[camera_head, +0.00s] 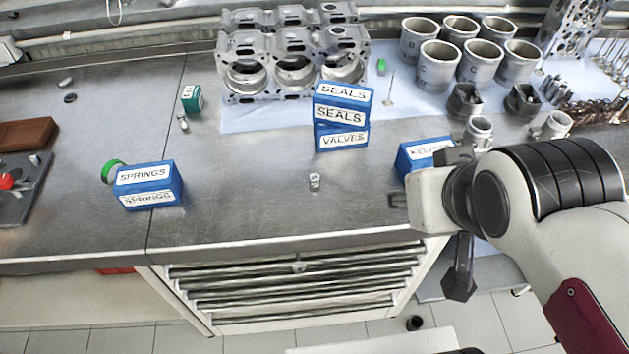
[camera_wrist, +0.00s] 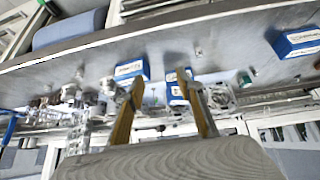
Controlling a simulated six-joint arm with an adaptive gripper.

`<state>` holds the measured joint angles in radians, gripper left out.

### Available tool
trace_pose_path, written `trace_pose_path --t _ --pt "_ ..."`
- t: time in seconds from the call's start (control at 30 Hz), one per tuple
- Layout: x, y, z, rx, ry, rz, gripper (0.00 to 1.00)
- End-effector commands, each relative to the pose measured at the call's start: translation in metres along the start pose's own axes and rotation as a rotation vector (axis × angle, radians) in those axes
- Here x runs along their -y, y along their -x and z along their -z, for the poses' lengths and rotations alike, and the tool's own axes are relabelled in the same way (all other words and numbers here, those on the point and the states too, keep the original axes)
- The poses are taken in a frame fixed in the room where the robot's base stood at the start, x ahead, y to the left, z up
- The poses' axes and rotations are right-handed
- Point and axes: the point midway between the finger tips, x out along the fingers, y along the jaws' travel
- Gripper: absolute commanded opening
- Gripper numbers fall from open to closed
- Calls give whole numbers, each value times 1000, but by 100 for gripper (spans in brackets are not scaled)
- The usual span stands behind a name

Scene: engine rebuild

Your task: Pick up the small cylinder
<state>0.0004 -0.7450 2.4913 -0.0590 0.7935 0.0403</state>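A small metal cylinder (camera_head: 315,182) stands upright and alone on the steel bench, in front of the stacked seals and valves boxes. It also shows as a small pale shape in the wrist view (camera_wrist: 199,52). Another small cylinder (camera_head: 182,122) is beside a green box at the back left. My gripper (camera_wrist: 160,79) is open in the wrist view, with a clear gap between its two fingers and nothing held. The small cylinder is beyond the fingertips, apart from them.
The blue seals boxes (camera_head: 340,107), springs boxes (camera_head: 148,187) and keepers box (camera_head: 422,156) stand around the cylinder. An engine block (camera_head: 292,68) and several cylinder liners (camera_head: 437,65) are at the back. Bare bench lies around the cylinder.

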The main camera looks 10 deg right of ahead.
Motion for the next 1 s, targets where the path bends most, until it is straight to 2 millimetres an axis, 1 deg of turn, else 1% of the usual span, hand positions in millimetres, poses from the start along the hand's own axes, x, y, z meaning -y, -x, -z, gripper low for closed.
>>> trace_pose_path --t 0.17,0.3,0.4,0.53,0.7,0.77,0.9,1.0 --pt "-15 3 49 -155 22 -57 37" --pt "-25 10 94 -293 61 -100 37" --pt "-28 17 125 -387 99 -122 37" --pt "-27 26 165 -503 159 -139 37" --pt "-18 38 212 -641 256 -140 37" --pt "-12 41 226 -685 294 -134 37" --pt "6 46 257 -778 391 -105 37" --pt "22 47 274 -834 464 -72 37"
